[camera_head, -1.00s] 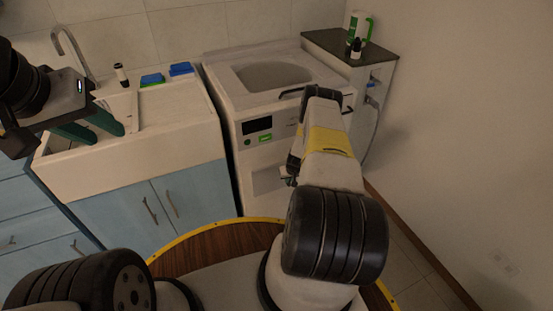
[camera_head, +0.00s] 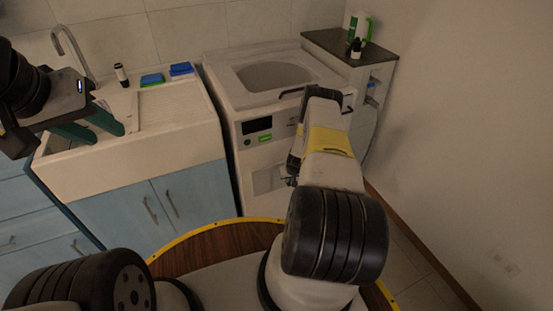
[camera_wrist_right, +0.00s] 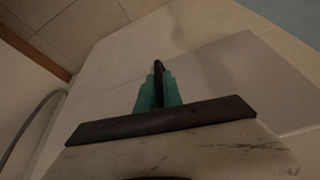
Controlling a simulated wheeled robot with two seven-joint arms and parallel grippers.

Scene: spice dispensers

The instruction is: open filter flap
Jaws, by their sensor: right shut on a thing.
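The washing machine (camera_head: 255,155) stands in the middle of the head view. The filter flap (camera_head: 265,180) is the small grey panel low on its front, partly hidden behind my right arm. My right gripper (camera_head: 290,181) is at the flap's right side, mostly hidden by its own wrist. In the right wrist view, my right gripper (camera_wrist_right: 158,85) has its teal fingers close together around a thin dark edge, against the pale machine front. What it grips seems to be the flap's edge, but the contact is unclear. My left gripper (camera_head: 92,130) is open and empty by the sink.
A sink counter (camera_head: 170,115) with blue and green sponges and a small bottle is left of the machine. A dark-topped cabinet (camera_head: 340,45) with bottles is behind right. Bare wall and some floor lie to the right.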

